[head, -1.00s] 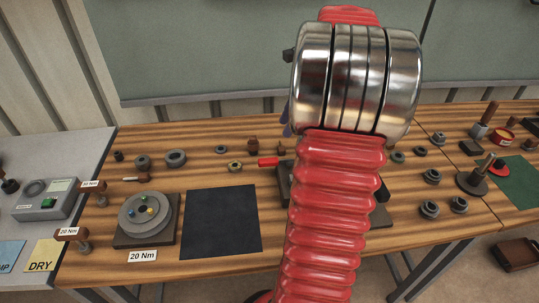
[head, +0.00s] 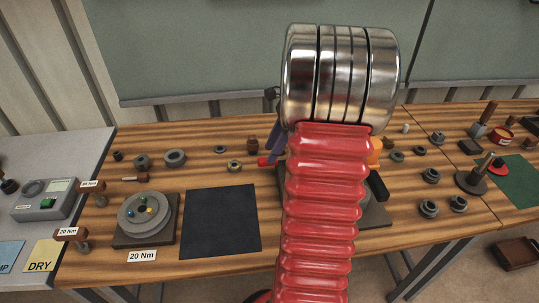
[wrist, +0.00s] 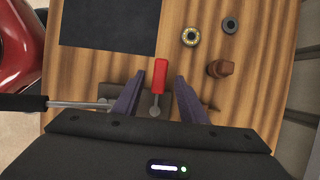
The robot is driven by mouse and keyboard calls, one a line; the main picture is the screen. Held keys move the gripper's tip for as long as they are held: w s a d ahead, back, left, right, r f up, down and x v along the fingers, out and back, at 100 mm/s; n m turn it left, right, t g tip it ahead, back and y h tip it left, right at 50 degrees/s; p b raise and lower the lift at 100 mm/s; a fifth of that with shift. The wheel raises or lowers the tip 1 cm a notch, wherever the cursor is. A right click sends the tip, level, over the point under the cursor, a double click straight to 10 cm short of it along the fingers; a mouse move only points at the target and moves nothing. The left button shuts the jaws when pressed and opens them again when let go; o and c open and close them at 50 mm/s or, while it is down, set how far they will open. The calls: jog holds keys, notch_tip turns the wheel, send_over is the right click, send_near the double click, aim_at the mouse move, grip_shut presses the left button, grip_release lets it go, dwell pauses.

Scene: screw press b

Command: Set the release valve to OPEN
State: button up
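The release valve is a lever with a red handle (wrist: 160,72) and a grey pivot (wrist: 155,111) on a dark base. In the wrist view the handle points up the picture, away from the pivot. My gripper (wrist: 160,76) is open, with one purple finger on each side of the lever and a gap on both sides. I cannot tell how high the fingertips are above the handle. In the head view the red handle (head: 264,161) sticks out to the left from behind my arm, close to a purple finger. My arm hides most of the press, and no OPEN marking is visible.
A black-gripped rod (wrist: 22,103) reaches left from the press base. A brass-coloured nut (wrist: 190,37), a grey ring (wrist: 230,25) and a brown knob (wrist: 221,69) lie beyond the lever. A black mat (head: 221,222) lies left of the press, with a round fixture (head: 146,214) further left.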

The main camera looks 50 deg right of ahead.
jog(key=shift+x, duration=1.65)
jog(key=shift+c, duration=0.5)
grip_shut()
jog(key=shift+d, duration=0.15)
